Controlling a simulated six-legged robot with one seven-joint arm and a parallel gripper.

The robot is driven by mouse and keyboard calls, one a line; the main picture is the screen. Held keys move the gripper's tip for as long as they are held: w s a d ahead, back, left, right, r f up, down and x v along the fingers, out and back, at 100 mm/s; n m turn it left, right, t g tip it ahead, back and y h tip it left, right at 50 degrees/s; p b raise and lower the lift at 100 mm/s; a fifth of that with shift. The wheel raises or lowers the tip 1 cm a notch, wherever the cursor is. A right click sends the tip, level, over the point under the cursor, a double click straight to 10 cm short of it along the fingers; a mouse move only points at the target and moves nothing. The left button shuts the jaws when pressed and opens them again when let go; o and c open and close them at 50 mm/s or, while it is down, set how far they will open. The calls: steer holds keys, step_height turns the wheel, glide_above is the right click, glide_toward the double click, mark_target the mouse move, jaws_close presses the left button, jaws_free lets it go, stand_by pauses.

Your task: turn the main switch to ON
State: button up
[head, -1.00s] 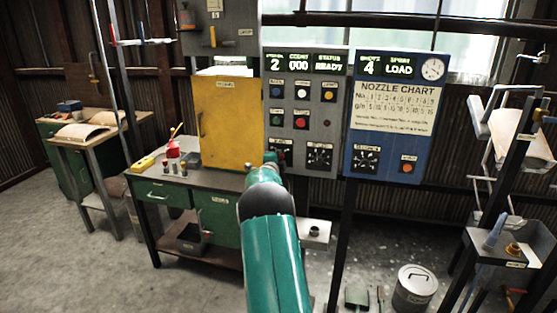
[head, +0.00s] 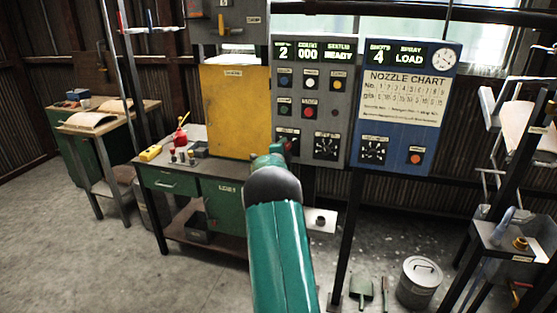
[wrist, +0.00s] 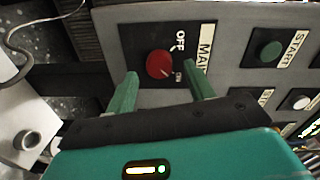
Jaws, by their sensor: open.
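The main switch is a red round knob (wrist: 159,64) on a black plate, under OFF and ON lettering and beside a partly cut-off MAIN label (wrist: 205,45). My gripper (wrist: 160,70) is open, with one green finger on each side of the knob in the picture. I cannot tell whether the fingers touch it. In the head view my gripper (head: 276,152) is at the lower left of the grey control panel (head: 343,120) and hides most of the switch there.
A green START button (wrist: 269,51) and a white button (wrist: 299,101) are near the switch. A yellow cabinet (head: 235,110) stands left of the panel, above a green workbench (head: 225,205). The blue nozzle chart panel (head: 440,70) is to the right. The panel display reads READY.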

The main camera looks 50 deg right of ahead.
steer(key=v, duration=1.2)
